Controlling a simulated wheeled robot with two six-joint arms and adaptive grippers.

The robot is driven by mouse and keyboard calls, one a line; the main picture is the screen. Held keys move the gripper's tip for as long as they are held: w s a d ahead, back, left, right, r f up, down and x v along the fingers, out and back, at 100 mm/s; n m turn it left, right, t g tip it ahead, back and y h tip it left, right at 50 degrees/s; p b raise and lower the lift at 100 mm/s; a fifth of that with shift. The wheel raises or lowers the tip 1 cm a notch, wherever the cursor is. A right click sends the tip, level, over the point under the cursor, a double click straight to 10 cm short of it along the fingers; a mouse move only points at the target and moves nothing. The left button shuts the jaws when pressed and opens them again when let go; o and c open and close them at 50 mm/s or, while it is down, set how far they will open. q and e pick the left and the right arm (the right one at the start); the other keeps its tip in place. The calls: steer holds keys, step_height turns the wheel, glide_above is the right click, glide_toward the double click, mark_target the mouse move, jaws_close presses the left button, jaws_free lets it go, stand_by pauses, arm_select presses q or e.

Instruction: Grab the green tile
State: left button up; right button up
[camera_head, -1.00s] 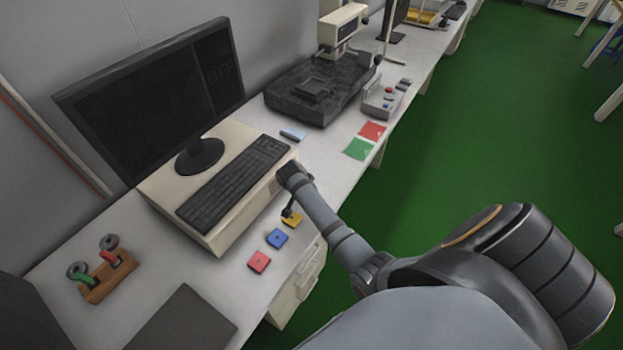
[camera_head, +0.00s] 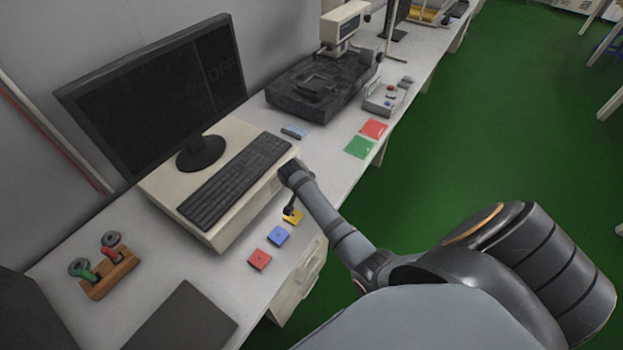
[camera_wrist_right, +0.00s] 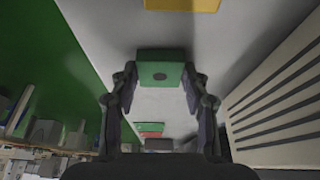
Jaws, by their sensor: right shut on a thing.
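A green tile (camera_wrist_right: 161,74) with a dark round mark at its centre sits between the two fingertips of my right gripper (camera_wrist_right: 160,90) in the right wrist view. The fingers touch its sides and are shut on it. In the head view my right gripper (camera_head: 291,208) is at the table's front edge beside the keyboard stand, mostly hidden by my own arm. The green tile is hidden there. A yellow tile (camera_head: 293,217) lies just by the gripper; it also shows at the top of the right wrist view (camera_wrist_right: 182,4). My left gripper is not in view.
A blue tile (camera_head: 278,236) and a red tile (camera_head: 260,260) lie in line with the yellow one. A keyboard (camera_head: 235,182) on a beige case stands left of the gripper. Flat green (camera_head: 361,147) and red (camera_head: 374,128) squares lie farther back. A ring rack (camera_head: 108,275) stands front left.

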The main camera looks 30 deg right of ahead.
steer(key=shift+r, duration=0.4)
steer(key=s+a+r+b, duration=0.1)
steer(key=s+a+r, duration=0.1)
steer(key=s+r, duration=1)
steer(key=shift+s+b, duration=0.3)
steer(key=shift+s, duration=0.65)
steer(key=shift+f, duration=0.1)
